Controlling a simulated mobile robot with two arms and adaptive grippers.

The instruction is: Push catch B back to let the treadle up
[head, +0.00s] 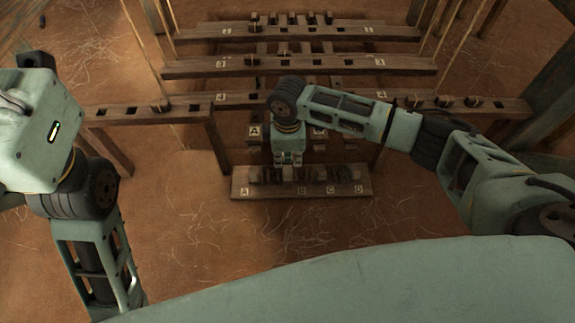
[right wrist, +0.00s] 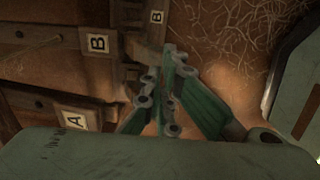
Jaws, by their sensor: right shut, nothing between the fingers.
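The catch board (head: 240,194) lies low in front of the loom, marked A, B, C and D, with small wooden catches along it. Catch B (head: 302,175) stands above its B label, just right of my right gripper (head: 288,162). The right gripper is shut and empty, pointing down at the board. In the right wrist view its closed fingers (right wrist: 165,92) are close to the board's B label (right wrist: 157,16); I cannot tell whether they touch catch B. The treadle with a B plate (right wrist: 97,43) lies beside them. My left arm is at the far left; its fingers are not clear.
Treadle plate A (head: 254,131) shows left of my right gripper. Numbered wooden crossbars (head: 300,67) and upright cords stand behind. A beam (head: 130,113) on legs spans the left. The earthen floor (head: 180,230) in front of the board is clear apart from straw.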

